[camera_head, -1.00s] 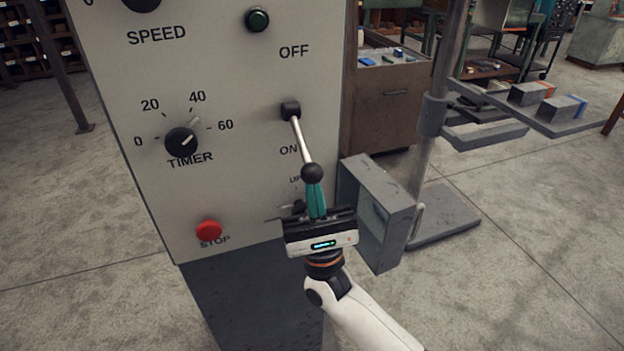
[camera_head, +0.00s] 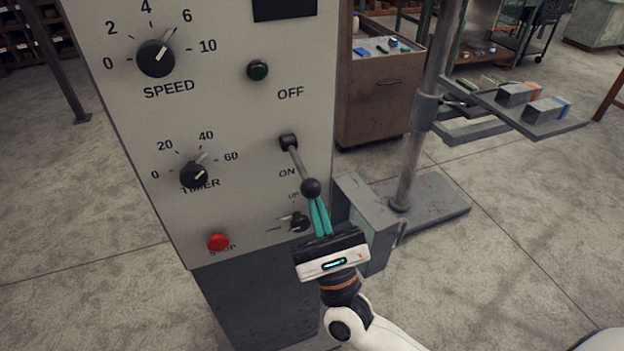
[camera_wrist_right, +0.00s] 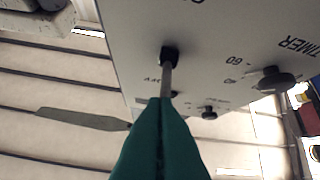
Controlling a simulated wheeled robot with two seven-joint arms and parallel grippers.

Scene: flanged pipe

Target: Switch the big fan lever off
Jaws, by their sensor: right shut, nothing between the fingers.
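The big lever (camera_head: 299,163) is a metal rod with a black ball knob (camera_head: 311,188), on a grey control panel (camera_head: 240,130). It slants down from its black pivot, beside the ON label (camera_head: 287,173) and below the OFF label (camera_head: 290,93). My right gripper (camera_head: 318,203) has teal fingers that are shut and empty. Their tips are just under the knob; I cannot tell whether they touch it. In the right wrist view the shut fingers (camera_wrist_right: 160,105) point at the lever rod (camera_wrist_right: 167,80) and hide its lower end and knob. My left gripper is not in view.
A grey box (camera_head: 368,215) juts out right of the panel.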

